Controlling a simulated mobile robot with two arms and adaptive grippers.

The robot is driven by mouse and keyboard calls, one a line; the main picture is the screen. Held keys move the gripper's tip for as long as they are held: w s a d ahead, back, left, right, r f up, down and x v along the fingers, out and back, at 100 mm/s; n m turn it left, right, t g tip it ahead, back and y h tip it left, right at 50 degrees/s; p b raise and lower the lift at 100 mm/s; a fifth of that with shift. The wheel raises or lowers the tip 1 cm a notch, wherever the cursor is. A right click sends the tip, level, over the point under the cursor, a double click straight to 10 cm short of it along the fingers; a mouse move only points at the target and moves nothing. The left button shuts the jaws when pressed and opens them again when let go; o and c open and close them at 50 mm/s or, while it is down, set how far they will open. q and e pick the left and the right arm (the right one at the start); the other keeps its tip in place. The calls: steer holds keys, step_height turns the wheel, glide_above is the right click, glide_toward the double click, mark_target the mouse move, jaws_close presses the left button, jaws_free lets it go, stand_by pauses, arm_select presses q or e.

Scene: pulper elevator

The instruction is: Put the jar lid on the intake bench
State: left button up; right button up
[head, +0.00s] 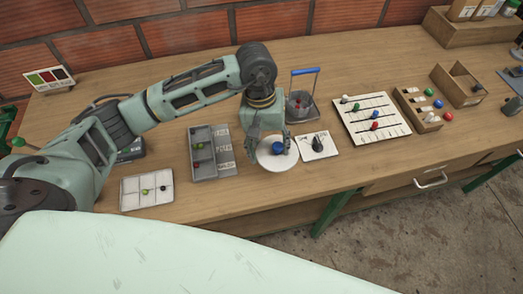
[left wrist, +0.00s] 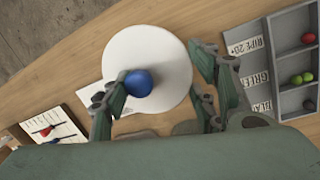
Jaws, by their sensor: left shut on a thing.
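The jar lid, seen as a pale round disc (head: 265,157) with a blue knob (head: 277,148), is at my left gripper (head: 270,147), over the front part of the wooden bench (head: 240,192). In the left wrist view the disc (left wrist: 125,45) and blue knob (left wrist: 138,83) lie between the fingers of the left gripper (left wrist: 163,88), one finger right beside the knob. The left gripper is shut on the lid; the exact contact is partly hidden, and I cannot tell whether the disc touches the bench. My right gripper is not in view.
A grey sorting tray (head: 203,176) with labels stands left of the lid, and a small divided tray (head: 130,199) further left. A white card with a dark knob (head: 322,155) is close on the right. Behind is a blue-handled holder (head: 316,100); a slider board (head: 358,130) lies further right.

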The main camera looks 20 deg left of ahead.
mark_target(260, 148)
arm_select(q)
steer(key=shift+s+a+f, duration=0.2)
steer(key=shift+a+f, duration=0.5)
steer(key=shift+a, duration=0.35)
steer(key=shift+f+p, duration=0.35)
steer(key=shift+p, duration=0.1)
step_height(260, 148, down, 2)
steer(key=shift+f+p, duration=0.2)
steer(key=shift+p, duration=0.3)
steer(key=shift+f, duration=0.35)
steer(key=shift+f+b, duration=0.3)
steer(key=shift+b, duration=0.1)
steer(key=shift+f+b, duration=0.4)
steer(key=shift+b, duration=0.2)
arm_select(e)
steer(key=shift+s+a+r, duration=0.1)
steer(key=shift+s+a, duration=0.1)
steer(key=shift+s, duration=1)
